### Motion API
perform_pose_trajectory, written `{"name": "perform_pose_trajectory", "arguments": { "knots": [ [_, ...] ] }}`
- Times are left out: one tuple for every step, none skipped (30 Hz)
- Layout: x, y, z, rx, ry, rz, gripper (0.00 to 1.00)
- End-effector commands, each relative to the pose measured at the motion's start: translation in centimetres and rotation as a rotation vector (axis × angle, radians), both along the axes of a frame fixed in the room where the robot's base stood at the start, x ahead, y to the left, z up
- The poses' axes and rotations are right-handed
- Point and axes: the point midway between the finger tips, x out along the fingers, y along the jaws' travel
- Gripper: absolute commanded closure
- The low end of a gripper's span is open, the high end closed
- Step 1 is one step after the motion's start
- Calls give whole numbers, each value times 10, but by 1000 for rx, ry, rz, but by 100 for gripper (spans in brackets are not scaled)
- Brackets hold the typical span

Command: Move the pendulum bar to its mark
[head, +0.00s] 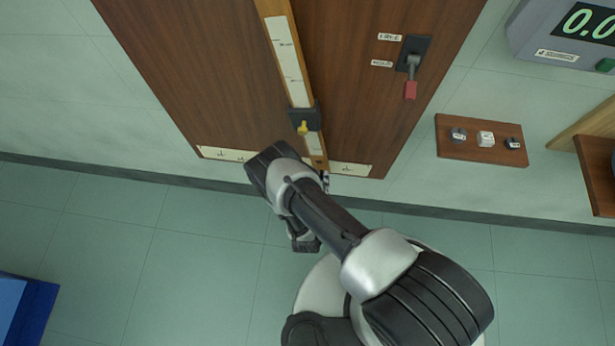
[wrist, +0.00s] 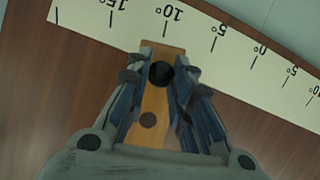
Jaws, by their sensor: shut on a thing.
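The pendulum bar (head: 292,72) is a long light-wood strip with a white scale, hanging tilted on a dark wood panel. A black slider (head: 303,119) with a yellow knob sits on its lower part. In the wrist view the bar's lower end (wrist: 155,105) shows a dark round spot and lies between the fingers of my gripper (wrist: 161,76), which is shut on it. The bar's tip points at about the 10° tick of the white angle scale (wrist: 225,62). In the head view my wrist and arm hide the fingers and the scale's middle.
A lever with a red handle (head: 411,90) is on the panel, right of the bar. A blue object (head: 25,310) is at lower left. The floor on the left is mostly clear.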

Motion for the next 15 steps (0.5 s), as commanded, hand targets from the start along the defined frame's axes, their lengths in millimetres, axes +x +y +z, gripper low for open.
{"name": "perform_pose_trajectory", "arguments": {
  "knots": [
    [2,0,2,2,-8,-2,100],
    [2,0,2,2,-8,-2,100],
    [2,0,2,3,-9,-1,100],
    [2,0,2,3,-9,-1,100],
    [2,0,2,3,-9,-1,100],
    [2,1,2,3,-9,-1,100],
    [2,1,2,3,-9,-1,100],
    [2,1,2,3,-9,-1,100],
    [2,1,2,3,-9,-1,76],
    [2,1,2,3,-8,-1,74],
    [2,1,2,3,-7,0,72],
    [2,1,2,2,-6,0,70],
    [1,1,1,2,-6,0,68],
    [1,1,1,2,-5,0,66],
    [1,1,1,1,-5,0,63]
  ]
}}
